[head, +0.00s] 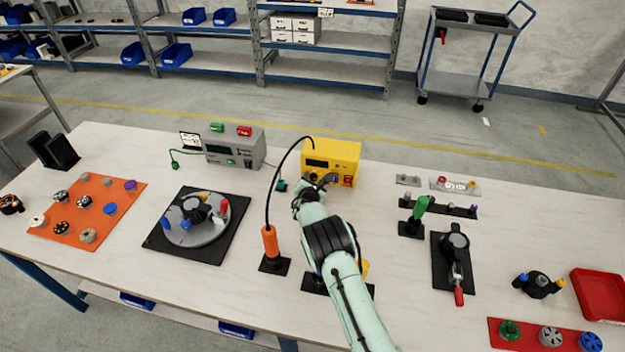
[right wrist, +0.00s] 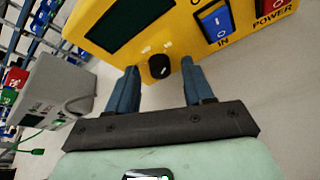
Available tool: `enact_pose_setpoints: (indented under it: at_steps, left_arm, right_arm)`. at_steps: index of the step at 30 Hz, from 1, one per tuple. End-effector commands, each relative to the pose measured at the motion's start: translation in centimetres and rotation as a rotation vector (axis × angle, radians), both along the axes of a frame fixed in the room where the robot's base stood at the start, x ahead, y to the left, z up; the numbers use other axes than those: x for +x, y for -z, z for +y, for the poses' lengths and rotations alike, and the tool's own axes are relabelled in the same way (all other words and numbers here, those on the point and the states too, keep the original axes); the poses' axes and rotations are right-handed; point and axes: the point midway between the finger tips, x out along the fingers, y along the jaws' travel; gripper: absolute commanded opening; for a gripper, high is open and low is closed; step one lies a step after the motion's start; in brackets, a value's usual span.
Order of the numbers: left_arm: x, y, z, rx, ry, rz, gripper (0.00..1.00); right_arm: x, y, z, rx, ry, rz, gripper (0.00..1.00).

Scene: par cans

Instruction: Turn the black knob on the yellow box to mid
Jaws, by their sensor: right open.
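The yellow box (head: 345,152) stands at the back middle of the table, with a dark display on its front. It also shows in the right wrist view (right wrist: 160,20), close up and tilted. The black knob (right wrist: 159,66) sits low on its front face, below the display, with small white marks above it. I cannot read its setting. My right gripper (right wrist: 160,78) is open, with one blue finger on each side of the knob and visible gaps between. In the head view the right gripper (head: 317,182) is at the box front and hides the knob. My left gripper is not in view.
A blue rocker switch (right wrist: 215,22) and a red power switch (right wrist: 273,8) are beside the knob. An orange-handled tool (head: 270,243) with a black cable stands left of my arm. A grey box (head: 233,147) stands left of the yellow one.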

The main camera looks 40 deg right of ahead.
Motion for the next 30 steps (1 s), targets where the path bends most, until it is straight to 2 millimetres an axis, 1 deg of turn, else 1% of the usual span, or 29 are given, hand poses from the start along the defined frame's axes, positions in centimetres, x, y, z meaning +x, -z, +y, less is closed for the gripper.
enact_pose_setpoints:
  at_steps: [8,9,11,12,13,14,23,27,30]
  left_arm:
    - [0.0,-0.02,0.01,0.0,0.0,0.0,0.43]
    - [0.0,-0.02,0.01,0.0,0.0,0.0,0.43]
    - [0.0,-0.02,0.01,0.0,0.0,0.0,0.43]
    - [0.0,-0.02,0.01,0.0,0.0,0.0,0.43]
    - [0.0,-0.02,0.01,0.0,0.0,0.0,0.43]
    - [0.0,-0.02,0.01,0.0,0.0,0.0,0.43]
    - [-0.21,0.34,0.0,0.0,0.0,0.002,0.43]
    - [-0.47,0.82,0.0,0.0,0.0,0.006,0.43]
    - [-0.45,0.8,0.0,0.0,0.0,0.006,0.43]
  right_arm:
    - [0.08,0.14,-0.08,0.0,-0.001,0.001,0.52]
    - [0.07,0.12,-0.07,0.001,0.0,0.001,0.45]
    - [0.08,0.12,-0.07,0.001,0.0,0.001,0.26]
    - [0.08,0.11,-0.07,0.001,0.0,0.001,0.13]
    - [0.07,0.11,-0.07,0.001,0.0,0.001,0.03]
    - [0.06,0.11,-0.07,0.001,0.0,0.001,0.0]
    - [0.1,0.15,-0.03,-0.017,-0.001,0.022,0.0]
    - [0.19,0.14,0.05,-0.057,-0.001,0.068,0.0]
    - [0.28,0.02,0.08,-0.097,-0.001,0.118,0.0]
